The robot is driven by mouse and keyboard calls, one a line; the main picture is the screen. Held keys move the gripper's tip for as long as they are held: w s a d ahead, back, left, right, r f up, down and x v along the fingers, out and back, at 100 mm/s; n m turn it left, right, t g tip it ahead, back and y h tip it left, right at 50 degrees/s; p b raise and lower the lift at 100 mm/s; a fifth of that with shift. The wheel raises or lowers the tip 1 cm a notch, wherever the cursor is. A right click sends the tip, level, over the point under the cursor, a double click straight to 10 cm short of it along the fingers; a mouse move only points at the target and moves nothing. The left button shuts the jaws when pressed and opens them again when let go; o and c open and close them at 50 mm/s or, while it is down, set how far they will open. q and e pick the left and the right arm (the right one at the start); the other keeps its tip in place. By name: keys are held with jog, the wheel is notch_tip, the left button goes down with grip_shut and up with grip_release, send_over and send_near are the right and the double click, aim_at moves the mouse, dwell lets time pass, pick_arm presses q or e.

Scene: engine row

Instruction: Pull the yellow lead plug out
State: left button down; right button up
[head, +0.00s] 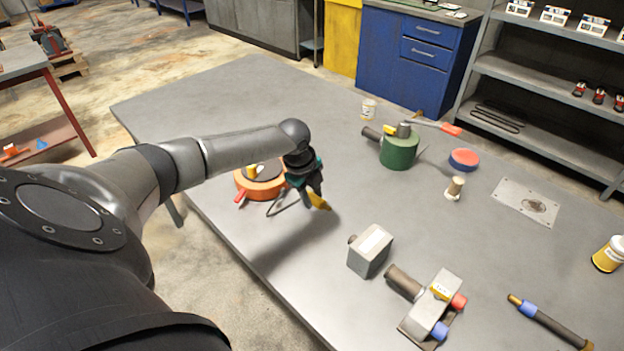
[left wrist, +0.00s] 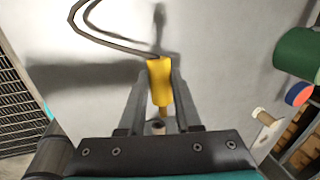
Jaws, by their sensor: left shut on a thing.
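The yellow lead plug (left wrist: 159,82) is held between the two fingers of my left gripper (left wrist: 159,104) in the left wrist view. In the head view my left gripper (head: 312,198) hangs above the left part of the grey table, with the yellow plug (head: 319,202) showing at its fingertips. A dark lead (left wrist: 112,40) runs from the plug and bends in a loop. An orange round unit (head: 262,190) with a red tab sits on the table behind and left of the gripper, partly hidden by it. No socket shows around the plug.
A grey box (head: 371,251) and a unit with red and blue caps (head: 434,308) stand nearer the front. A green cylinder (head: 399,152), a red-and-blue disc (head: 464,160) and a small tan cylinder (head: 455,188) stand farther right. The table's back-left part (head: 220,105) is clear.

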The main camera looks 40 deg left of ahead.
aim_at(314, 220)
pick_arm(q)
jog(key=shift+f+b, duration=2.15)
jog(key=shift+f, duration=1.1)
jog(key=c, duration=0.8)
grip_release()
jog(key=shift+r+p, duration=0.3)
jog(key=shift+p, duration=0.15)
grip_shut()
jog(key=shift+r, duration=0.1)
